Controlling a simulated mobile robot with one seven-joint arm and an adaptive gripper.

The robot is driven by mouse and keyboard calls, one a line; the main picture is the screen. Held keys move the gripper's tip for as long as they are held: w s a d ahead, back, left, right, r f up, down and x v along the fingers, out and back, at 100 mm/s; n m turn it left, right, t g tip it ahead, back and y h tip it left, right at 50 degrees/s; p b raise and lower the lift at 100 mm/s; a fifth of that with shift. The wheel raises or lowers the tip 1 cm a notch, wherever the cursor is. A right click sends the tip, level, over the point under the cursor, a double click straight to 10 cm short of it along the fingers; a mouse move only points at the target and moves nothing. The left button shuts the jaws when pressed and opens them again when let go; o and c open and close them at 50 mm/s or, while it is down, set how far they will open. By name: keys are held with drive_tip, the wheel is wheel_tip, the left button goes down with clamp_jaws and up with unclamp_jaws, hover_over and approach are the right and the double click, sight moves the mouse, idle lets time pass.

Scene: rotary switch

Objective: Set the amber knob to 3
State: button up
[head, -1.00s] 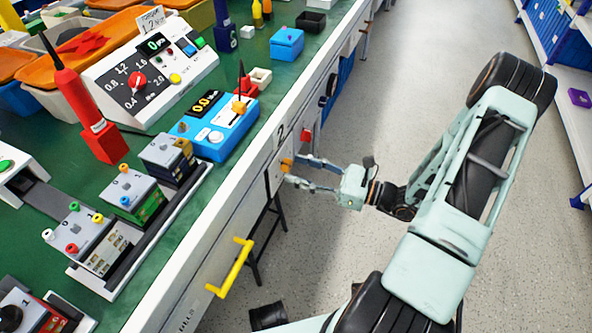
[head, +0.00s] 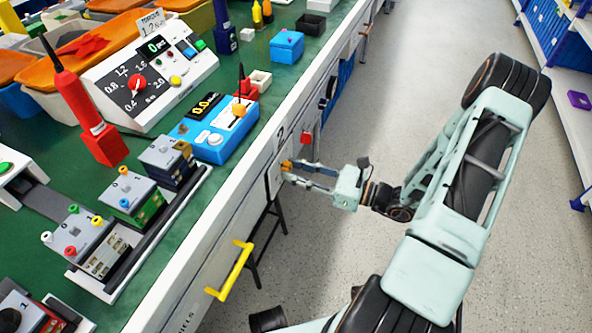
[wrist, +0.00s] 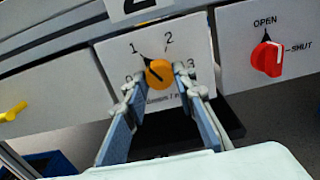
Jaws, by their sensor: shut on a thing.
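The amber knob (wrist: 158,72) sits on a pale plate (wrist: 205,45) marked 0, 1, 2 and 3 on the front of the bench. Its dark pointer is turned to the upper left, toward 1. My gripper (wrist: 157,80) has a finger on each side of the knob and is shut on it. In the head view, the knob (head: 286,165) shows as a small amber spot at the tips of my gripper (head: 289,171). The fingertips hide part of the 0 and 3 marks.
A red knob (wrist: 267,58) marked OPEN and SHUT is on the plate to the right. A yellow handle (head: 232,270) sticks out of the bench front nearer by. The floor (head: 400,90) beyond my arm is clear.

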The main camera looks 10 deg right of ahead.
drive_tip(key=shift+r+m+p, duration=0.1)
drive_tip(key=shift+m+p, duration=0.2)
drive_tip(key=shift+r+m+p, duration=0.1)
drive_tip(key=shift+m+p, duration=0.8)
drive_tip(key=shift+m, duration=0.1)
drive_tip(key=m+p, duration=0.2)
drive_tip(key=shift+s+m, duration=0.1)
drive_tip(key=shift+m, duration=0.2)
drive_tip(key=m+p, duration=0.3)
drive_tip(key=m, duration=0.3)
drive_tip(key=shift+m, duration=0.3)
drive_tip(key=m+p, duration=0.2)
drive_tip(key=m, duration=0.4)
drive_tip(key=m+p, duration=0.1)
drive_tip(key=m, duration=0.5)
drive_tip(key=o, duration=1.2)
drive_tip(key=shift+c, duration=0.2)
